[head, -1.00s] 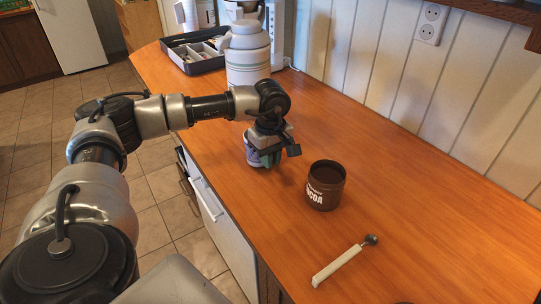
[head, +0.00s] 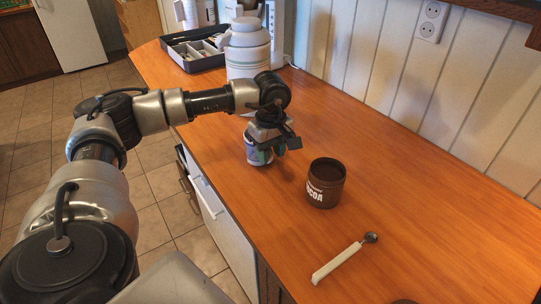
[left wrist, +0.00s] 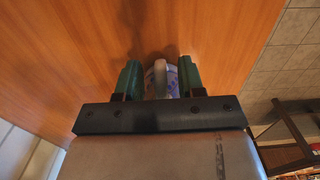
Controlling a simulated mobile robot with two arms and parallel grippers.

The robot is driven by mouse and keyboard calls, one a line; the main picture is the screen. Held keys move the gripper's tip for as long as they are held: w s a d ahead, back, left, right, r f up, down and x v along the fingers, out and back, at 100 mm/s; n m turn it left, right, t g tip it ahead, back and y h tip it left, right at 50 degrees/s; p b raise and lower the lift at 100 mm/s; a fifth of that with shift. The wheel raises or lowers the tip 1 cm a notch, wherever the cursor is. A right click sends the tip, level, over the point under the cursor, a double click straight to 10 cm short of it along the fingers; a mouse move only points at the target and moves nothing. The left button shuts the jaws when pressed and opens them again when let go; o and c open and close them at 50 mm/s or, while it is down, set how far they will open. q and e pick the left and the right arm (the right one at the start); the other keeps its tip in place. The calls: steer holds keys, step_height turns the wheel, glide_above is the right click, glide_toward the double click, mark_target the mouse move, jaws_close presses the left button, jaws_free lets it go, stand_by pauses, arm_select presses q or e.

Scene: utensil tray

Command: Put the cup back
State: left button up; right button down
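A white cup with a blue-purple pattern (head: 254,151) stands on the wooden counter, partly hidden by my left gripper (head: 270,153). In the left wrist view, the cup's pale handle (left wrist: 160,76) shows between the two green fingers of my left gripper (left wrist: 159,80). There are gaps between the handle and both fingers, so the gripper looks open around the handle. The rest of the cup is mostly hidden there. My right gripper is not in view.
A brown cocoa jar (head: 326,184) stands just right of the cup. A white-handled scoop (head: 343,260) lies nearer the front. A large white canister (head: 247,52) and a black utensil tray (head: 208,64) stand at the back. The counter's right side is clear.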

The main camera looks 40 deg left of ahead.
arm_select(q)
step_height(320, 180, up, 11)
steer(key=b, duration=0.1)
